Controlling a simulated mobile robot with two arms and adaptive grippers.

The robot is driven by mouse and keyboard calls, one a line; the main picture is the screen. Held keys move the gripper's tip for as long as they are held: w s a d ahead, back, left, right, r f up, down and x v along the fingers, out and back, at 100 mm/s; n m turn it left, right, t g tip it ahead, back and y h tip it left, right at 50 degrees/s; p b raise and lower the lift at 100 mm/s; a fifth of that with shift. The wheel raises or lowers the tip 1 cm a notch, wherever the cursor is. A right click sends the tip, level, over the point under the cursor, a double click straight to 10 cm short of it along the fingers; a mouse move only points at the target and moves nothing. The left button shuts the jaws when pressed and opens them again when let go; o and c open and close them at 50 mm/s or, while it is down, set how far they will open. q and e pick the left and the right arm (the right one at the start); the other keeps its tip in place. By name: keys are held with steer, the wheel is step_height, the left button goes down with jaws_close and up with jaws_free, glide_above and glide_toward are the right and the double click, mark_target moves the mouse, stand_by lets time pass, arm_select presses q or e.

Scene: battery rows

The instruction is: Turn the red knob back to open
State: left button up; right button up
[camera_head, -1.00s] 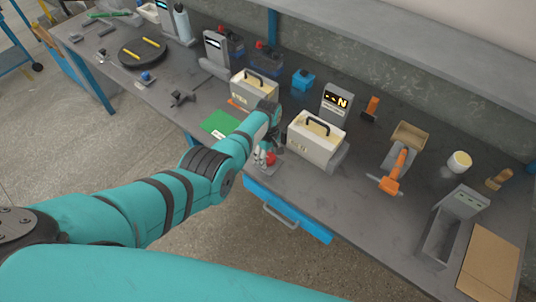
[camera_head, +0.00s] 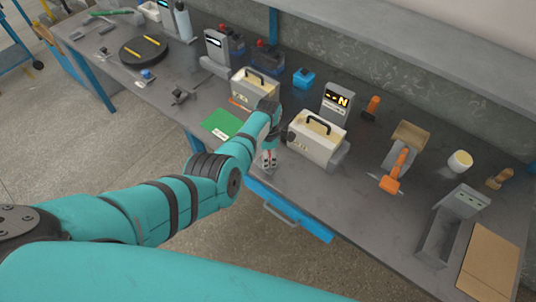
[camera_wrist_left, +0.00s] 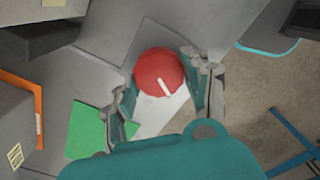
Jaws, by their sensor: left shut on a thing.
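The red knob (camera_wrist_left: 158,72) is round, with a white mark pointing down and slightly right in the left wrist view. My left gripper (camera_wrist_left: 165,86) has a finger on each side of it and is shut on it. In the head view my left gripper (camera_head: 268,160) is low at the bench's front edge, in front of the cream box with a black handle (camera_head: 317,138). The knob is hidden there behind the fingers. My right gripper is not in view.
A green sheet (camera_head: 222,124) and another cream box (camera_head: 255,87) lie left of the gripper. A display unit (camera_head: 337,103) stands behind the nearer box. An orange-handled tool (camera_head: 398,172) lies to the right. A blue drawer (camera_head: 290,208) is below the bench edge.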

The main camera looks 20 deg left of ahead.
arm_select(q)
steer(key=n, duration=0.6)
steer(key=shift+r+b, duration=0.1)
steer(key=shift+b, duration=0.25)
steer(key=shift+n, duration=0.4)
steer(key=o, duration=1.2)
steer(key=shift+c, duration=0.2)
steer(key=shift+d, duration=0.1)
step_height(320, 180, up, 12)
